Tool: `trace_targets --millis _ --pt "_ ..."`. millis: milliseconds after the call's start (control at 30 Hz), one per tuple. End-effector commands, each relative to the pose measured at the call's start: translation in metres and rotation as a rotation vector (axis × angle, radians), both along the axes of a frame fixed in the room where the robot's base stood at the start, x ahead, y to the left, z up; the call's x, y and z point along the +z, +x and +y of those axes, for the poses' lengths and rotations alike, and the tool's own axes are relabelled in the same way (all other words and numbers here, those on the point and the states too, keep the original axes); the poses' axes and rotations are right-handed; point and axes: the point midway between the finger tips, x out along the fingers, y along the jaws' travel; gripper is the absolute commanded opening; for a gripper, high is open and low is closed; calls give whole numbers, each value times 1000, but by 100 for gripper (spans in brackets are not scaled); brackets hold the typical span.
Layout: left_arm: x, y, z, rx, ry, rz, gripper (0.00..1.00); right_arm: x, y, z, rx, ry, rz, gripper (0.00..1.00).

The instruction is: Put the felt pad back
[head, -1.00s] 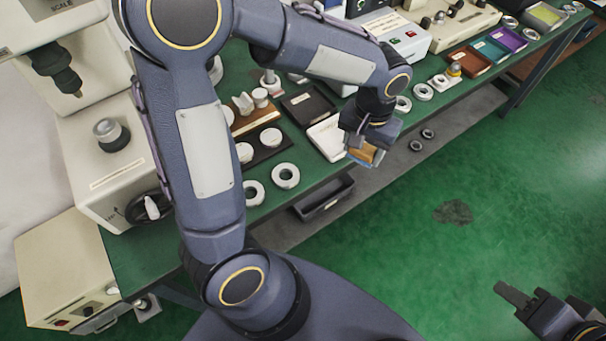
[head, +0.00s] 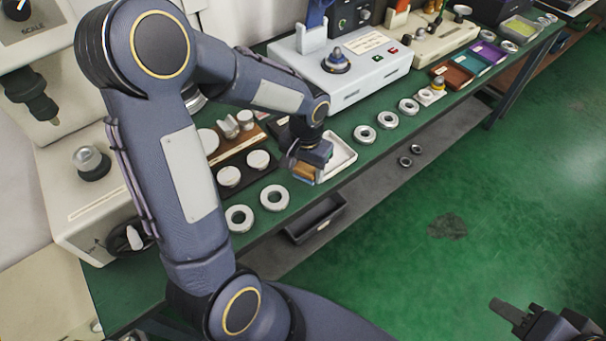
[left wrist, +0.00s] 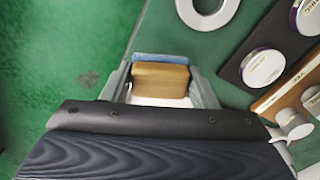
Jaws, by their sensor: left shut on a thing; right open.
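The felt pad (head: 303,173) is a tan block with a blue layer along one side. My left gripper (head: 309,166) is shut on it, and the fingers cover its ends. The left wrist view shows the pad (left wrist: 160,78) between the two fingers of the left gripper (left wrist: 161,86), with the blue layer on the far side. A white shallow tray (head: 343,160) lies on the bench beside and partly behind the gripper. Whether the pad touches the tray or bench, I cannot tell. My right gripper (head: 535,318) is open and empty at the lower right, over the floor.
Metal rings (head: 274,197) lie along the front edge of the green bench, and more (head: 365,134) lie to the right. A dark board (head: 243,172) with white discs is left of the gripper. A black open bin (head: 315,220) sits below the edge. A white machine (head: 345,72) stands behind.

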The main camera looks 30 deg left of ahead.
Motion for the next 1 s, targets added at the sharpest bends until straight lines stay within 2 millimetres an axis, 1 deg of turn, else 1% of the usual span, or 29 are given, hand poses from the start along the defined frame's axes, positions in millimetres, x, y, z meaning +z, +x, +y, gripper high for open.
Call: trace_targets --millis 133,233,333,633,767,800,933,1000 --pt "-12 2 10 4 1 3 36 1 0 0 0 0 0 40" --pt "-30 2 9 0 0 5 36 -1 0 0 0 0 0 40" --pt "-40 2 9 -1 0 1 36 -2 0 0 0 0 0 40" --pt "-42 2 9 0 0 -1 36 -2 0 0 0 0 0 40" --pt "-47 3 9 0 0 -1 36 -7 0 0 0 0 0 40" --pt "-45 2 9 0 0 -1 59 -5 0 0 0 0 0 40" --pt "-44 2 9 0 0 -1 76 -5 0 0 0 0 0 40" --pt "-44 2 9 0 0 -1 76 -4 0 0 0 0 0 40"
